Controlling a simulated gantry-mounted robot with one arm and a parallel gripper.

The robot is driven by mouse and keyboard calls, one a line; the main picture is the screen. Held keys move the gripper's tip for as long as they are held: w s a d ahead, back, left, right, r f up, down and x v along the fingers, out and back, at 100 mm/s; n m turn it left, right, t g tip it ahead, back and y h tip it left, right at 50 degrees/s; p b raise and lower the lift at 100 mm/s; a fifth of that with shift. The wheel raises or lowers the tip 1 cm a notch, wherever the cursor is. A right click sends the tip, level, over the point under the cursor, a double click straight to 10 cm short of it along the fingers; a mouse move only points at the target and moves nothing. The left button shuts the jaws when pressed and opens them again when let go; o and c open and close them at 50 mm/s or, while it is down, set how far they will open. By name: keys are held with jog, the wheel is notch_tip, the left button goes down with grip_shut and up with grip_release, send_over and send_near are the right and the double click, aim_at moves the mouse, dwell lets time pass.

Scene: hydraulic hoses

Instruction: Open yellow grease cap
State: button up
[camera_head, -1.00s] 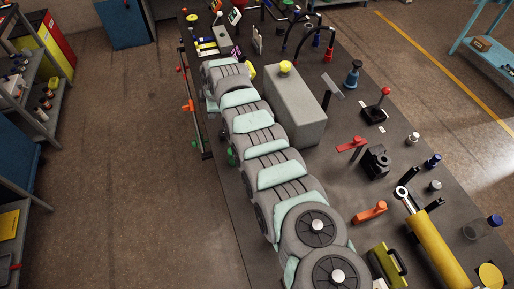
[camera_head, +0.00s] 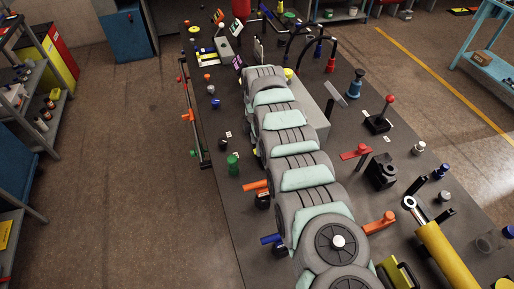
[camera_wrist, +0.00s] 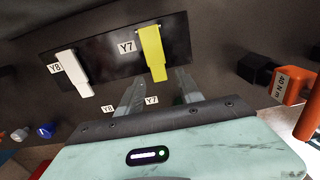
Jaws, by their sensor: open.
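A yellow cap (camera_head: 288,73) shows at the top of a grey box (camera_head: 314,103) in the head view, partly hidden by my arm. Whether it is the grease cap I cannot tell. A round yellow disc (camera_head: 194,29) lies at the far left of the bench. In the wrist view a yellow lever (camera_wrist: 152,52) labelled Y7 and a white lever (camera_wrist: 73,72) labelled Y8 sit on a black plate. My gripper (camera_wrist: 158,88) is open and empty, with its fingers pointing towards the plate near the yellow lever. In the head view my arm hides the gripper.
An orange part (camera_wrist: 292,86) labelled 40 N m is at the right of the wrist view. A green knob (camera_head: 233,165) stands left of my arm. A red lever (camera_head: 355,152) and a yellow cylinder (camera_head: 442,255) are on the right.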

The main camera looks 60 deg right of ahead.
jog(key=shift+f, duration=0.9)
jog(key=shift+c, duration=0.2)
grip_shut()
dwell(0.7)
